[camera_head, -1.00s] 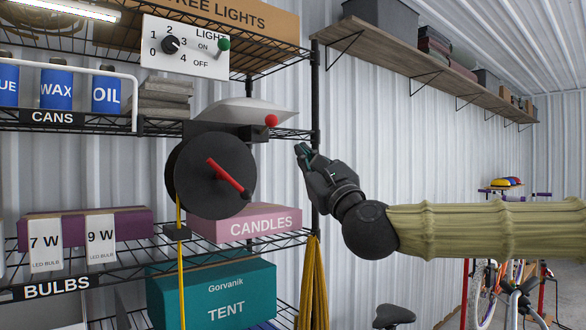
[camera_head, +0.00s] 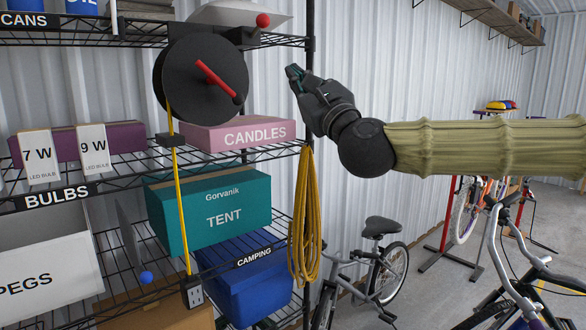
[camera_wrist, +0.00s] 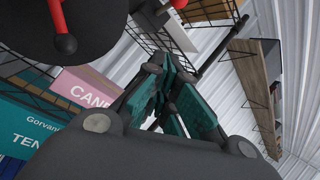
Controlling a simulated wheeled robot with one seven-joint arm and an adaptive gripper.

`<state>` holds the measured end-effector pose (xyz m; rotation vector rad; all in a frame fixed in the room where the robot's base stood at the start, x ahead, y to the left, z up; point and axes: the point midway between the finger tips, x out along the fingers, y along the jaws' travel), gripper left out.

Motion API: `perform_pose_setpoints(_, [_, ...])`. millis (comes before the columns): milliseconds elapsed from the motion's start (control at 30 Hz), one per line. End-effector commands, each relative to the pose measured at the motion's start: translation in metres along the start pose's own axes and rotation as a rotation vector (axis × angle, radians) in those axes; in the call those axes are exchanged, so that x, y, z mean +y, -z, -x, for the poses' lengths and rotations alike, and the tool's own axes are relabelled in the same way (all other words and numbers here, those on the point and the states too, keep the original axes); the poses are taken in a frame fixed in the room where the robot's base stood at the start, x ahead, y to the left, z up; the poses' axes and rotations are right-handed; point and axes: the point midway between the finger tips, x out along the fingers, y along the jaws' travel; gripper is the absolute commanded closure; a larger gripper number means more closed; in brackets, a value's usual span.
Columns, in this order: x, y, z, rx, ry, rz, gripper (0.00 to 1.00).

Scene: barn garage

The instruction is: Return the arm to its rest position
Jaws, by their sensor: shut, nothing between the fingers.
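My gripper (camera_head: 294,74) is at the end of my arm, which reaches in from the right edge of the head view. It is shut and empty, to the right of the black reel (camera_head: 205,80) with its red handle and apart from it. In the wrist view the teal-padded fingers (camera_wrist: 172,85) are together with nothing between them. The reel also shows at the upper left of the wrist view (camera_wrist: 95,25).
A wire shelf (camera_head: 110,190) holds the pink candles box (camera_head: 240,134), teal tent box (camera_head: 215,210) and blue camping bin (camera_head: 240,275). A yellow coiled hose (camera_head: 303,220) hangs at its right end. Bicycles (camera_head: 375,270) stand at lower right. A wooden wall shelf (camera_head: 495,18) is upper right.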

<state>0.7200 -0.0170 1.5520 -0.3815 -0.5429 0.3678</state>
Motion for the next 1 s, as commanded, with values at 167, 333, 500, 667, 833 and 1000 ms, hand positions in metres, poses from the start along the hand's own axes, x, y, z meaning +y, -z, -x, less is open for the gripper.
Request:
perform_pose_setpoints(167, [0.061, 0.080, 0.010, 0.107, -0.105, 0.121, 1.00])
perform_pose_setpoints(333, [0.119, 0.156, 0.033, 0.202, -0.220, 0.248, 1.00])
perform_pose_setpoints(500, [0.175, 0.229, 0.070, 0.285, -0.354, 0.374, 1.00])
perform_pose_setpoints(667, [0.223, 0.294, 0.115, 0.350, -0.490, 0.492, 1.00])
perform_pose_setpoints(833, [0.269, 0.358, 0.175, 0.405, -0.651, 0.615, 1.00])
perform_pose_setpoints(1000, [0.308, 0.413, 0.246, 0.441, -0.828, 0.736, 1.00])
